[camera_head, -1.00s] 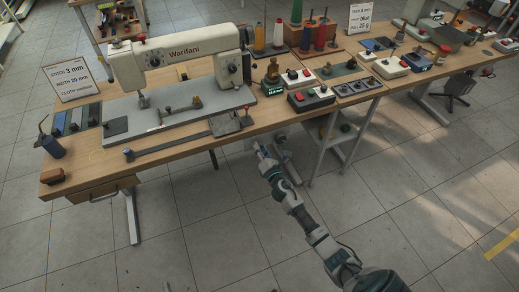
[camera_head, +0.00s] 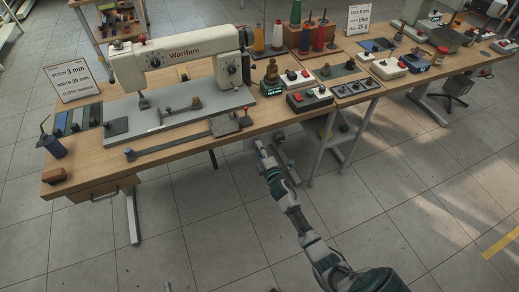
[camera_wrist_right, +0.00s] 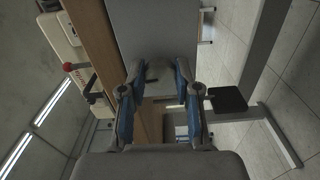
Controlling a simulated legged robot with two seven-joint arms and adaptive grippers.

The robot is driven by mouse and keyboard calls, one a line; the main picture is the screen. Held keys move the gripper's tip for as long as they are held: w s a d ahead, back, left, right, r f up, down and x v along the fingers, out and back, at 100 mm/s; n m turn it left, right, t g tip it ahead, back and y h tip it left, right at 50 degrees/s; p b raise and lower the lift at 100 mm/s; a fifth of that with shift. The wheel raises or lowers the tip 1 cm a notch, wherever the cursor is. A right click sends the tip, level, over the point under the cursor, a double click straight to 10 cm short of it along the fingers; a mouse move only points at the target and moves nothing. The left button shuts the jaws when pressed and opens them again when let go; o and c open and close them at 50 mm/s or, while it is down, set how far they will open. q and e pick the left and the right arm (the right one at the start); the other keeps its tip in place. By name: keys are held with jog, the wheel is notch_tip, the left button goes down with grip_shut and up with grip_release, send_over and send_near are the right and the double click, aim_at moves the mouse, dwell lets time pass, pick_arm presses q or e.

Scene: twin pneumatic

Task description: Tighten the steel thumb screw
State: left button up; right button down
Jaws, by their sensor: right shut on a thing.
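My right gripper (camera_head: 263,150) is just below the front edge of the workbench, right of its middle, in the head view. In the right wrist view its blue-padded fingers (camera_wrist_right: 159,80) are closed in around a small rounded grey piece, which looks like the steel thumb screw (camera_wrist_right: 158,70). The fingers partly hide the screw, and its thread is not visible. It sits in front of a flat grey panel (camera_wrist_right: 155,28). In the head view the screw is too small and covered to make out. My left gripper is not in view.
The wooden workbench (camera_head: 180,158) carries a white sewing machine (camera_head: 180,55), with a switch box (camera_head: 310,99) near its front edge. A light table leg (camera_head: 322,150) stands right of my right gripper. The tiled floor in front is open.

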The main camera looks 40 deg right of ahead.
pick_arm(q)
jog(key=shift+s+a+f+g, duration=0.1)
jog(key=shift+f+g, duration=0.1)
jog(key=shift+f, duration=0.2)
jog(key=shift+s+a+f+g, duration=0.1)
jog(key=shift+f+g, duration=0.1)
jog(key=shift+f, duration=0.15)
pick_arm(e)
jog(key=shift+s+d+f+m, duration=0.1)
jog(key=shift+f+m, duration=0.05)
jog(key=shift+m, duration=0.4)
jog(key=shift+d+f+m, duration=0.1)
jog(key=shift+f+m, duration=0.05)
jog(key=shift+m, duration=0.4)
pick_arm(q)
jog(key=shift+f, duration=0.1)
pick_arm(e)
jog(key=c, duration=1)
grip_release()
jog(key=shift+f, duration=0.1)
jog(key=shift+o, duration=0.9)
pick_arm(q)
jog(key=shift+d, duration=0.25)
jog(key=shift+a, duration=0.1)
pick_arm(e)
jog(key=v, duration=1.2)
